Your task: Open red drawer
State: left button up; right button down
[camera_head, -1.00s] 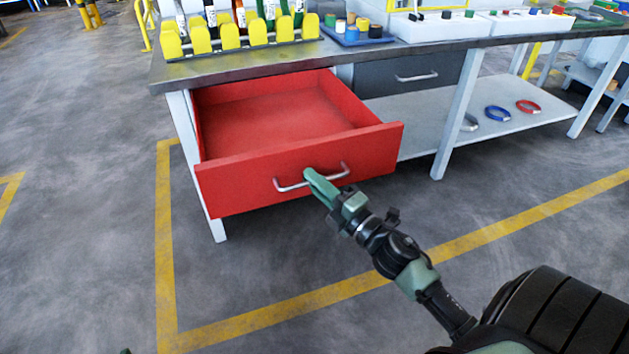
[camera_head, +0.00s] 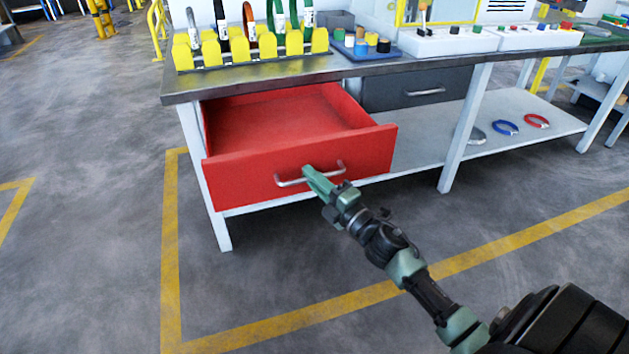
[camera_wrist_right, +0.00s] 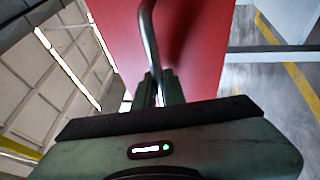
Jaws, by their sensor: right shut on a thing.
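The red drawer (camera_head: 240,180) under the left end of the workbench is pulled out, and its empty inside shows. Its silver bar handle (camera_head: 290,183) is on the front panel. My right gripper (camera_head: 310,174) is shut on the handle near its middle. In the right wrist view the handle (camera_wrist_right: 149,40) runs down between the fingers (camera_wrist_right: 158,88), with the red front (camera_wrist_right: 195,45) behind it. My left gripper is not in view.
The workbench top (camera_head: 270,78) carries a yellow rack (camera_head: 250,48) of tools and a blue tray (camera_head: 362,48) of coloured spools. A grey drawer (camera_head: 400,92) is shut to the right. Several rings lie on the lower shelf (camera_head: 425,160). The floor in front is clear.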

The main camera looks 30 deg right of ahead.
jog(key=c, duration=1.8)
grip_release()
jog(key=shift+o, duration=0.2)
